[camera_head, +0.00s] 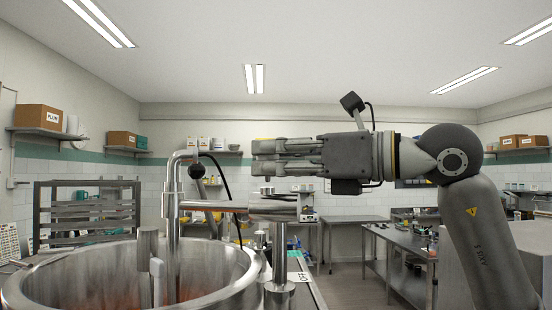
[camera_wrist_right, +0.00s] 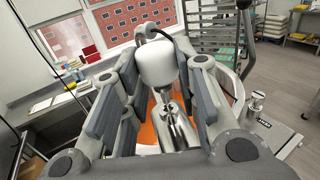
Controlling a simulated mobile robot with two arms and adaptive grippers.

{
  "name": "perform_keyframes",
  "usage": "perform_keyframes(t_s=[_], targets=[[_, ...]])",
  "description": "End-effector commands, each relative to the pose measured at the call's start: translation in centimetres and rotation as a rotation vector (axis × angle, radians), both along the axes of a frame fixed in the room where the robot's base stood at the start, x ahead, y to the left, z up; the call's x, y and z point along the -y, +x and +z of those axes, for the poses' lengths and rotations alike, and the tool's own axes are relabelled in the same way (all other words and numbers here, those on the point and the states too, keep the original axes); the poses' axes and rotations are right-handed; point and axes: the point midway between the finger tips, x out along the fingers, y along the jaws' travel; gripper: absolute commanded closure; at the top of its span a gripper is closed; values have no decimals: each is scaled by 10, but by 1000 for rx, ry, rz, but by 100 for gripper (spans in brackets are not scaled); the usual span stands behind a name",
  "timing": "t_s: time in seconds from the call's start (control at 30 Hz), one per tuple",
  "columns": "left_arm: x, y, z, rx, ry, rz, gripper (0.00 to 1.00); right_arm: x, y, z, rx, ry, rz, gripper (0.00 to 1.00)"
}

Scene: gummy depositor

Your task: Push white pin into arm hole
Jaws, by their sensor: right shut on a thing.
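My right gripper (camera_head: 265,157) reaches in level from the right, above the steel swing arm (camera_head: 272,207) beside the kettle. In the right wrist view, the white pin (camera_wrist_right: 157,63), a smooth rounded white piece, sits between the fingers of the right gripper (camera_wrist_right: 158,85), which is shut on it. The steel arm (camera_wrist_right: 175,130) shows below the pin there. In the head view the fingers hide the pin's white part. A small grey stub (camera_head: 267,190) stands on the arm just under the fingertips. The arm hole cannot be seen. My left gripper is out of view.
The open steel kettle (camera_head: 35,285) is at the front left, with a curved steel pipe (camera_head: 170,200) rising at its rim. A rack (camera_head: 88,210) stands behind it. A steel table (camera_head: 395,240) is at the back right. Air above the arm is clear around my gripper.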

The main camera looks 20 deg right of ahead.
Motion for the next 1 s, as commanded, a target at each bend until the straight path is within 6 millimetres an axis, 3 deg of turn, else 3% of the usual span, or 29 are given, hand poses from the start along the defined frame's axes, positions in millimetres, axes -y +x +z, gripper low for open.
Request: perform_keyframes(t_s=[1.0], targets=[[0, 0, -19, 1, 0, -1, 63, 0, 0, -22, 1, 1, 0, 100]])
